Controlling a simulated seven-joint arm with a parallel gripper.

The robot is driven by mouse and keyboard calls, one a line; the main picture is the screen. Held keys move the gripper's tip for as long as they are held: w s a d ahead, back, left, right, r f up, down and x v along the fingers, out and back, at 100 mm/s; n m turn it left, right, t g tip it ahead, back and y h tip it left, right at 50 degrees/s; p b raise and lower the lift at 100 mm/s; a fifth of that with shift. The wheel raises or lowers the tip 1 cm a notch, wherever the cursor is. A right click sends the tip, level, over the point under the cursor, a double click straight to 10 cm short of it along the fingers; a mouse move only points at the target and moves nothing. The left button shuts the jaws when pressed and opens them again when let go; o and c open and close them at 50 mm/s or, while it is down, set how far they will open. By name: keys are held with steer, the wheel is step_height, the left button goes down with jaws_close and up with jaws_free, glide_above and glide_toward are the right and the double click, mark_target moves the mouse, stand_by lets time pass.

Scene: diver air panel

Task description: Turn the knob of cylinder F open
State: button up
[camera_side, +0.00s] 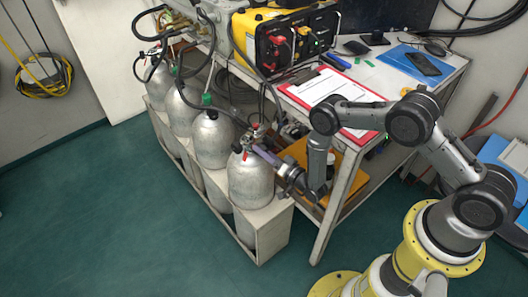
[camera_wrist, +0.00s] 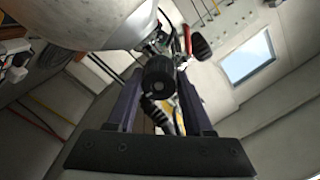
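Several silver cylinders stand in a row in a pale rack; no letters on them are readable, so I cannot tell which is F. My gripper (camera_side: 264,153) is at the valve of the nearest cylinder (camera_side: 250,181), reaching in from the right. In the wrist view, a black ridged round knob (camera_wrist: 159,79) faces me between the two purple fingers of my gripper (camera_wrist: 160,88). The fingers are open, with a visible gap on each side of the knob. The rounded pale cylinder body (camera_wrist: 75,22) fills the upper left there.
A bench with a red clipboard (camera_side: 331,93) and a yellow air panel (camera_side: 284,40) stands behind the cylinders. Hoses (camera_side: 232,112) run close above the valves. The rack's pale wall (camera_side: 272,225) surrounds the cylinder bases. The floor at front left is clear.

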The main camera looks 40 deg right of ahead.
jaws_close()
steer(key=shift+n, duration=0.4)
steer(key=n, duration=0.7)
steer(key=shift+n, duration=0.3)
steer(key=n, duration=0.3)
steer(key=shift+a+n, duration=0.1)
steer(key=shift+n, duration=0.3)
steer(key=shift+f+n+y, duration=0.1)
steer(key=shift+n+y, duration=0.2)
steer(key=shift+n, duration=1.8)
